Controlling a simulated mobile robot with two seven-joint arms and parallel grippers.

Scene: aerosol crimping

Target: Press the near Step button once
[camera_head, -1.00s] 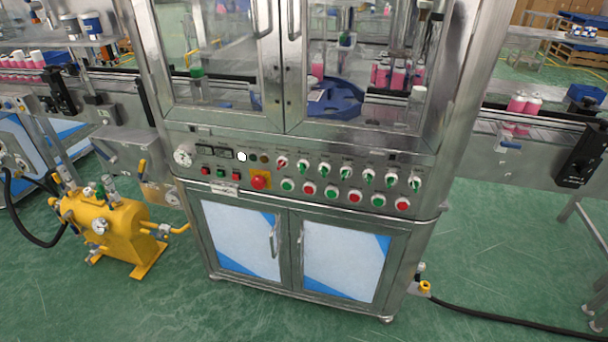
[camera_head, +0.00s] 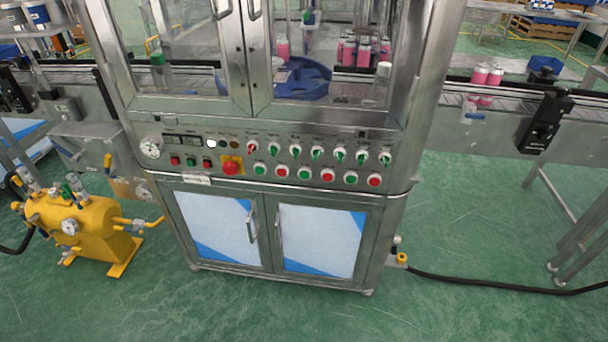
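The crimping machine's control panel (camera_head: 400,150) faces me at the middle of the head view. A lower row of round green and red push buttons runs along it, such as a green button (camera_head: 260,168) and a red button (camera_head: 374,181). Above them is a row of rotary knobs (camera_head: 339,156). A red emergency stop (camera_head: 231,168) sits on a yellow plate. The labels are too small to read, so I cannot tell which button is the Step button. Neither of my grippers is in view.
Cabinet doors (camera_head: 317,240) are closed below the panel, and glass doors are above it. A yellow tank (camera_head: 75,228) stands at the left. Conveyors run out on both sides. A black hose (camera_head: 480,284) lies on the floor at the right. The green floor in front is clear.

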